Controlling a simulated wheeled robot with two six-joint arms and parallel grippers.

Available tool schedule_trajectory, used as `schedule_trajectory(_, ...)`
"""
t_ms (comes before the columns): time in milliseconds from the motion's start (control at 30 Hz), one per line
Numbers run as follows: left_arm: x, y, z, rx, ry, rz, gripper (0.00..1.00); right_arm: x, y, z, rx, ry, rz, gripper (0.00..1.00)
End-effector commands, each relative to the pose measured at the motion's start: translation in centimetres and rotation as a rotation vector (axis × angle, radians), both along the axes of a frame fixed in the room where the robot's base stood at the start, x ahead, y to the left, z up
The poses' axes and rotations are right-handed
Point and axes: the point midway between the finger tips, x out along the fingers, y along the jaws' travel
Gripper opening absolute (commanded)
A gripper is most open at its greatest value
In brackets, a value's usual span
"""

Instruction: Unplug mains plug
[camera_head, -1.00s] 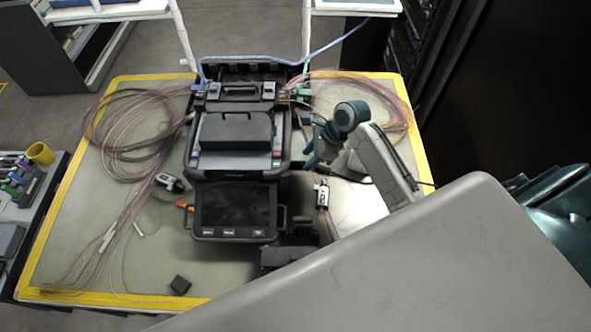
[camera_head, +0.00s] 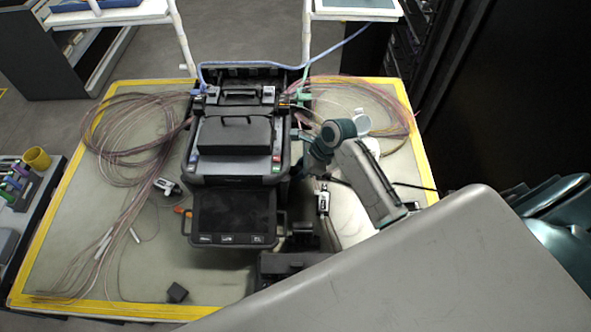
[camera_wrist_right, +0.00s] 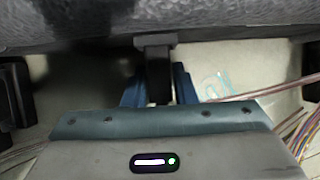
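The splicer (camera_head: 235,135), a black machine with its screen (camera_head: 232,215) folded toward me, stands mid-table. My right gripper (camera_head: 306,166) is low beside the splicer's right side. In the right wrist view, the blue-green fingers of my right gripper (camera_wrist_right: 160,92) lie on both sides of a narrow black piece (camera_wrist_right: 158,75), which looks like the mains plug at the splicer's dark wall (camera_wrist_right: 90,25). Whether the fingers press on it or only stand around it cannot be told. In the head view the hand hides the plug. My left gripper is out of view.
Fibre coils lie on the mat at left (camera_head: 130,120) and right (camera_head: 370,105). A small white-labelled device (camera_head: 323,200) and a black box (camera_head: 285,263) are near the hand. A dark cable (camera_head: 412,186) runs right. My right arm covers the lower right.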

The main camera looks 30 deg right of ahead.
Motion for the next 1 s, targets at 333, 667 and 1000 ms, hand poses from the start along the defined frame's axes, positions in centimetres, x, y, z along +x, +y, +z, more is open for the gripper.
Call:
schedule_trajectory(333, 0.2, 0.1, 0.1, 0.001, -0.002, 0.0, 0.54, -0.1, -0.1, 0.1, 0.0, 0.0, 0.0, 0.0)
schedule_trajectory(667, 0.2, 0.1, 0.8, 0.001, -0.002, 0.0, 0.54, -0.5, -1.0, 0.1, -0.001, 0.001, 0.0, 0.0)
schedule_trajectory(1000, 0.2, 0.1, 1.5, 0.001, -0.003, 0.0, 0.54, -0.9, -1.8, 0.1, 0.0, 0.0, 0.001, 0.0)
